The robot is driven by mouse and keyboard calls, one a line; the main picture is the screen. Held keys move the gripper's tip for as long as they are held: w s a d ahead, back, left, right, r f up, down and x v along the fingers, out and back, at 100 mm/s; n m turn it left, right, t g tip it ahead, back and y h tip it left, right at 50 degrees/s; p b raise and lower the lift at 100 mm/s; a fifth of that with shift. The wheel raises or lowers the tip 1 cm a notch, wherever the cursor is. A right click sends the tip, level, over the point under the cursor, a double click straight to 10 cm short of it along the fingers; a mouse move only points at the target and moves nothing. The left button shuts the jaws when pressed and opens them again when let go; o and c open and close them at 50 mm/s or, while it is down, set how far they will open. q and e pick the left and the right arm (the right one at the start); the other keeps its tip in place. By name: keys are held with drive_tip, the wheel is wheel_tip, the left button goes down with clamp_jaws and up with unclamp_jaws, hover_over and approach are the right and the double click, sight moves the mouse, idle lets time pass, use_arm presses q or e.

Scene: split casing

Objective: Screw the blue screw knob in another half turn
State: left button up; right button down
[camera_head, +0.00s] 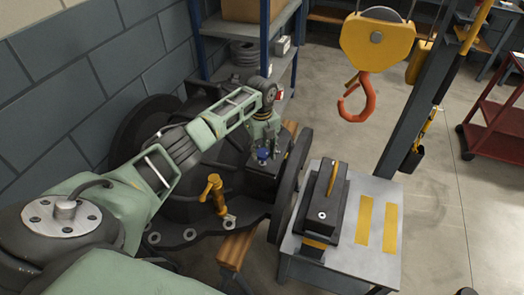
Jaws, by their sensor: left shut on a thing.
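The blue screw knob (263,154) is small in the head view and sits on the dark casing (185,212), near its right side. My left arm comes in from the left and reaches over the casing. My left gripper (264,146) points down at the knob and is shut on it, with the knob's blue part showing at the fingertips. The knob's thread and lower end are too small to see. My right gripper is not in the view.
A grey table (345,258) with a dark toolbox-like block (322,205) stands to the right. An orange crane hook (358,98) hangs above it. Shelving and a block wall stand behind.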

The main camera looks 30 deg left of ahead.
sight(260, 153)
use_arm(q)
drive_tip(key=shift+s+a+f+m, duration=0.1)
drive_tip(key=shift+s+f+m, duration=0.1)
drive_tip(key=shift+s+m, duration=0.1)
drive_tip(key=o, duration=1)
drive_tip(key=shift+r, duration=0.1)
drive_tip(key=shift+w+r, duration=0.1)
drive_tip(key=shift+r, duration=0.3)
wheel_tip(260, 153, up, 11)
drive_tip(key=shift+a+r, duration=0.1)
drive_tip(key=shift+r, duration=0.05)
